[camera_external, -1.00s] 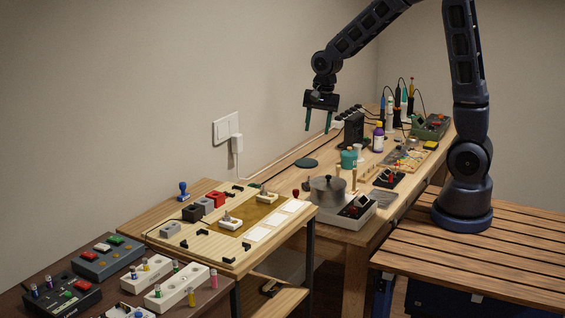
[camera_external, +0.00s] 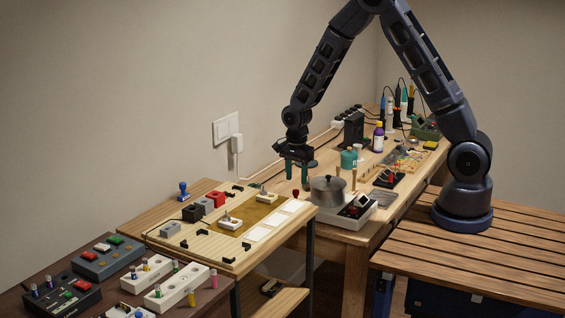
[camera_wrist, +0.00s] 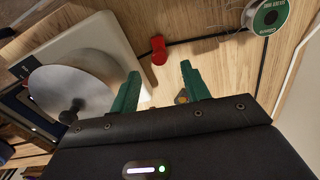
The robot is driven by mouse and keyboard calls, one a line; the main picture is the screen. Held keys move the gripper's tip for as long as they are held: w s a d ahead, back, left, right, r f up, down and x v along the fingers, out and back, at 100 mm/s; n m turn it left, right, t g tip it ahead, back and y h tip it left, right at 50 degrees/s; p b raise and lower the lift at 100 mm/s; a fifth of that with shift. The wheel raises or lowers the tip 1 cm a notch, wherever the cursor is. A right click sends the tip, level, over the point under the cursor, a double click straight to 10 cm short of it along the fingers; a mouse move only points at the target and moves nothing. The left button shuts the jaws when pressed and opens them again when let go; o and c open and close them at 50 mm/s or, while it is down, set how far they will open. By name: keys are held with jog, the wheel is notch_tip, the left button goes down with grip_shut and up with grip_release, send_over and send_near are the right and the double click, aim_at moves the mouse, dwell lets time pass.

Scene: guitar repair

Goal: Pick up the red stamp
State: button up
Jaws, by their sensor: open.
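The red stamp (camera_external: 296,193) is a small red-handled piece standing near the front left of the wooden workbench, just left of the metal pot (camera_external: 327,191). In the wrist view the red stamp (camera_wrist: 158,49) shows from above, beyond the fingertips and roughly centred between them. My gripper (camera_external: 298,180) is above it, fingers pointing down. The wrist view shows my gripper (camera_wrist: 160,72) with its two green fingers apart and nothing between them. The stamp's base is hard to make out. How far the fingertips are above it I cannot tell exactly.
The pot sits on a white hot plate (camera_external: 352,216) close to the right. In the wrist view a wire spool (camera_wrist: 267,17) and a dark cable (camera_wrist: 205,39) lie near the stamp. A blue stamp (camera_external: 183,189) stands farther left, behind the light board (camera_external: 215,255).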

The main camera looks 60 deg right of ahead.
aim_at(296, 197)
jog(key=shift+a+f, duration=0.1)
jog(key=shift+f, duration=4.05)
grip_shut()
jog(key=shift+r, duration=0.1)
